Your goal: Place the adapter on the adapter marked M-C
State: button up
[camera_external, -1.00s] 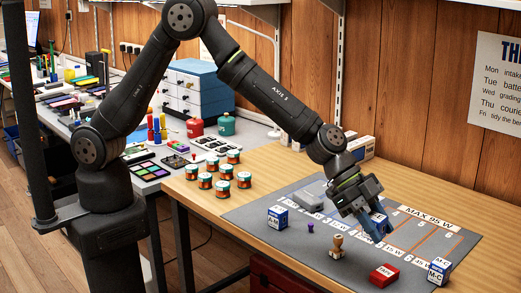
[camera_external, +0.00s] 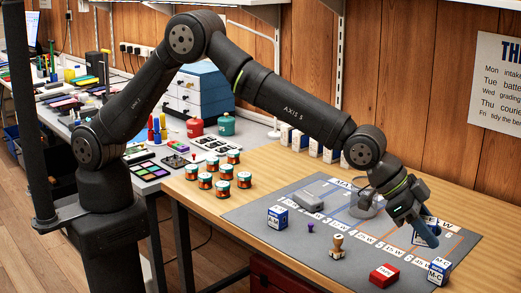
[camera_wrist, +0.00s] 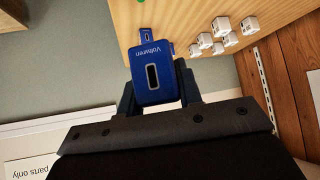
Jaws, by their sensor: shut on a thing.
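My gripper (camera_external: 412,212) is shut on a blue adapter (camera_external: 428,235). In the wrist view the adapter (camera_wrist: 153,80) sits between my fingers, with a dark slot on its face and lettering like "Voltwren". In the external view it hangs tilted over the right part of the grey mat. The block marked M-C (camera_external: 438,273), blue and white, stands at the mat's right front edge. The held adapter is above and behind it, apart from it.
The grey mat (camera_external: 330,265) carries a similar block marked A-M (camera_external: 277,217), a wooden stamp (camera_external: 337,246), a red box (camera_external: 384,275) and a grey device (camera_external: 313,191). Several small jars (camera_external: 222,188) stand left of the mat. White boxes (camera_external: 300,141) line the back wall.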

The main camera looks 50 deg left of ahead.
jog(key=shift+d+r, duration=0.15)
jog(key=shift+d, duration=0.15)
jog(key=shift+w, duration=0.2)
send_over(445, 263)
notch_tip(445, 263, down, 7)
jog(key=shift+r, duration=0.1)
jog(key=shift+f, duration=2)
jog(key=shift+f, duration=0.1)
jog(key=o, duration=0.9)
jog(key=shift+f, duration=0.1)
jog(key=shift+o, duration=0.3)
